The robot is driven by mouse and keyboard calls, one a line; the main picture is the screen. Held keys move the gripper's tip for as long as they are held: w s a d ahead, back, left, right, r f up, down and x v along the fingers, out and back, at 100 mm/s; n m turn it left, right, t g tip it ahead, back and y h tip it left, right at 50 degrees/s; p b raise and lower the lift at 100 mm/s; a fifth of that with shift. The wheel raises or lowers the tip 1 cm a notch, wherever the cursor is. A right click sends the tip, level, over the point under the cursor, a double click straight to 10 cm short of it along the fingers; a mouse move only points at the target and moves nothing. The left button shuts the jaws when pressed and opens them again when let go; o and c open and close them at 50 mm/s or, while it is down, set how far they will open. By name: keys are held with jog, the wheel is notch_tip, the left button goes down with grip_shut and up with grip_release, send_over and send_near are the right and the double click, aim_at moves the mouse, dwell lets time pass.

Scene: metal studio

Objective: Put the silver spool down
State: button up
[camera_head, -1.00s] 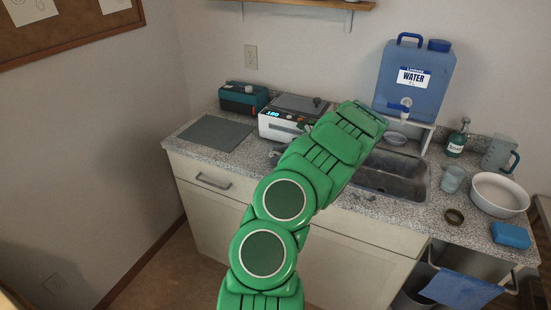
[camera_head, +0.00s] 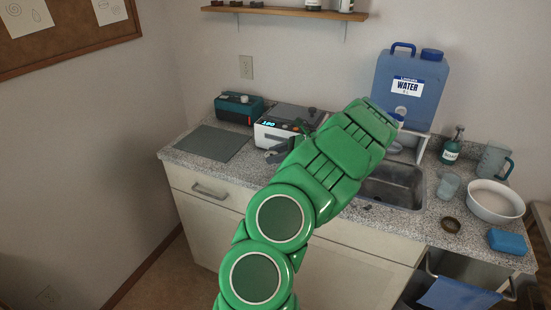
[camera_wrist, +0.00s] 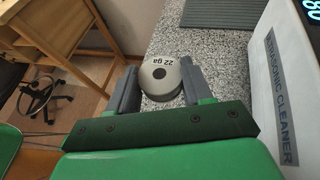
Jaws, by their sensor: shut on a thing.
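The silver spool (camera_wrist: 162,93) is a round grey reel with a centre hole and the marking "22 ga". In the wrist view it sits between the two grey fingers of my gripper (camera_wrist: 157,76), which is shut on it. Its position is over the front edge of the speckled counter (camera_wrist: 205,48); I cannot tell whether it touches the counter. In the head view my gripper (camera_head: 278,151) shows only partly, at the front of the ultrasonic cleaner, and the spool cannot be made out there.
The white ultrasonic cleaner (camera_head: 270,134) stands close on the right in the wrist view (camera_wrist: 285,90). A dark grey mat (camera_head: 212,143) lies left of it, with a teal box (camera_head: 240,109) behind. The sink (camera_head: 395,186) is to the right. Bare counter shows before the mat.

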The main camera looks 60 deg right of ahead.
jog(key=s+a+r, duration=0.5)
jog(key=a+r, duration=0.1)
jog(key=a, duration=0.4)
jog(key=shift+r, duration=0.35)
jog(key=shift+a, duration=0.1)
jog(key=shift+w, duration=0.1)
